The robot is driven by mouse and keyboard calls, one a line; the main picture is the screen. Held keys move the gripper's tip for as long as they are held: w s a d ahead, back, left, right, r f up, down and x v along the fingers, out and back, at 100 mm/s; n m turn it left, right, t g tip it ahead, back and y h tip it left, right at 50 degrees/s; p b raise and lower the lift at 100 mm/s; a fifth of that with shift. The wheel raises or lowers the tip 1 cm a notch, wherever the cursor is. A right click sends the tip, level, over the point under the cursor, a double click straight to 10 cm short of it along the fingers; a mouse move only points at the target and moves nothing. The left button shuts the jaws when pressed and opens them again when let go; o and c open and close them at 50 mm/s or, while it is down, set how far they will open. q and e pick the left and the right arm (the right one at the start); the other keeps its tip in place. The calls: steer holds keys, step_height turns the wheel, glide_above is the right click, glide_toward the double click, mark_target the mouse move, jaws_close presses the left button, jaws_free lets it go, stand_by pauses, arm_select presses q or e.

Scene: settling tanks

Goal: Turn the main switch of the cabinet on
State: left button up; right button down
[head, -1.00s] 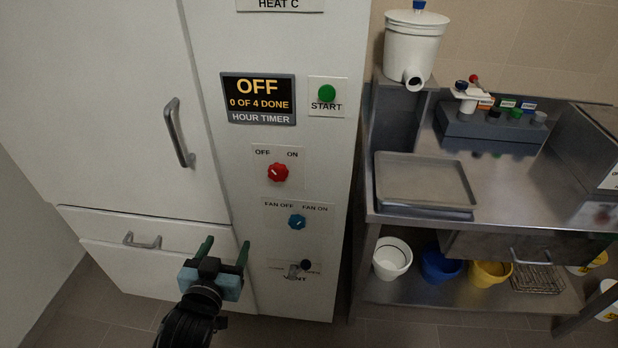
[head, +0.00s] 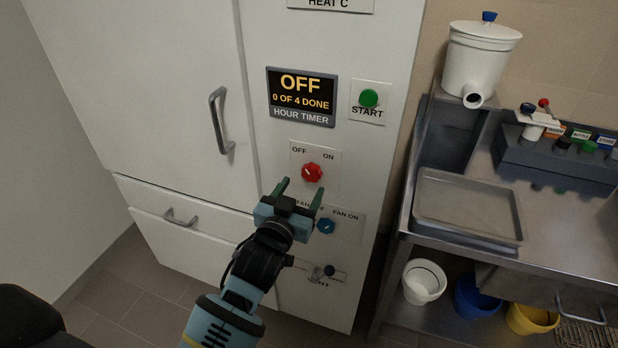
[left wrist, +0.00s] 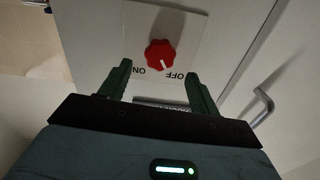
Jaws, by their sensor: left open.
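The main switch is a red knob (head: 312,172) on a white plate marked OFF and ON, on the cabinet (head: 262,40) front. Its white mark points toward OFF. The display (head: 301,96) above reads OFF and 0 OF 4 DONE. My left gripper (head: 300,189) is open and empty, just below the red knob and apart from it. In the left wrist view the red knob (left wrist: 160,55) appears upside down, ahead of and between the two green fingers (left wrist: 157,72). My right gripper is not in view.
A blue fan knob (head: 326,226) sits just below right of my left gripper, partly labelled behind it. A vent handle (head: 329,271) is lower. A door handle (head: 220,122) stands out at left. A green START button (head: 369,98) is upper right. A steel bench (head: 408,215) stands right.

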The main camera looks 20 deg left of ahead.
mark_target(310, 175)
arm_select(q)
steer(key=shift+w+d, duration=0.1)
steer(key=shift+w, duration=2.4)
steer(key=shift+c, duration=0.2)
steer(key=c, duration=0.9)
